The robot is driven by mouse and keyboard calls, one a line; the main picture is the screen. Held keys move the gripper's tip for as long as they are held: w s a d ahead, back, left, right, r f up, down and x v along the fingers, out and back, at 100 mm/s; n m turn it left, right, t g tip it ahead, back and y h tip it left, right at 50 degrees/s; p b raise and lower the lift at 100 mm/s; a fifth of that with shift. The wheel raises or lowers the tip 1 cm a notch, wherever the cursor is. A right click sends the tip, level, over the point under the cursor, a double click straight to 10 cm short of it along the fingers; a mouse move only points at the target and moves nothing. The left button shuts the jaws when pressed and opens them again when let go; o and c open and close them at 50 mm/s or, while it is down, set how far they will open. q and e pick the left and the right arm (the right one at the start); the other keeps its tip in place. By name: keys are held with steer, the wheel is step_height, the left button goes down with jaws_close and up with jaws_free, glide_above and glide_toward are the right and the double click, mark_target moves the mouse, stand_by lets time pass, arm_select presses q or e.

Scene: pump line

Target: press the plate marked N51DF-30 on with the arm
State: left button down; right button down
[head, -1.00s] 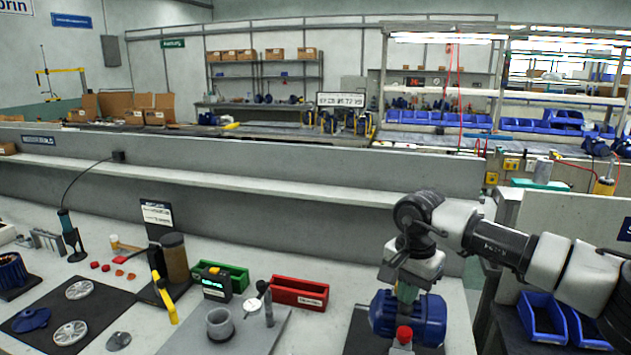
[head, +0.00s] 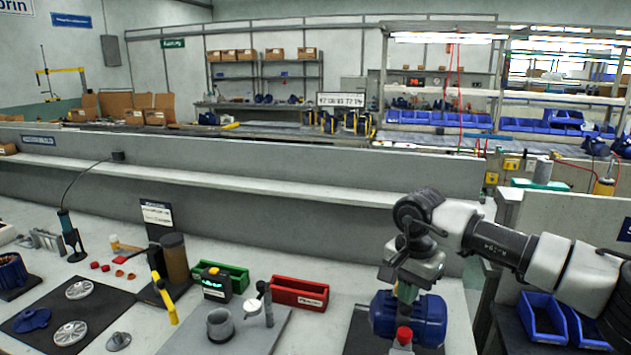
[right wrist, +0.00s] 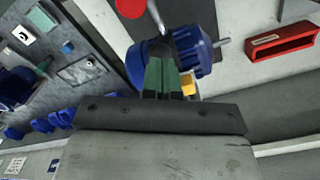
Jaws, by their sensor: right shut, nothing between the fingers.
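A blue motor-like pump unit (head: 420,318) stands on a dark mat at the front right of the bench, under my right arm. A small yellow part (right wrist: 188,86) shows beside the fingers. No plate with the marking N51DF-30 is readable. My left gripper is out of view.
A red bin (head: 299,293) and a green bin (head: 230,275) stand left of the unit. A red-topped post (head: 404,335) is in front of it. Blue bins (head: 545,318) are at the right. A grey wall ledge (head: 250,180) runs behind the bench.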

steer(key=shift+r+p, duration=1.35)
steer(key=shift+r, duration=1.25)
steer(key=shift+f, duration=0.1)
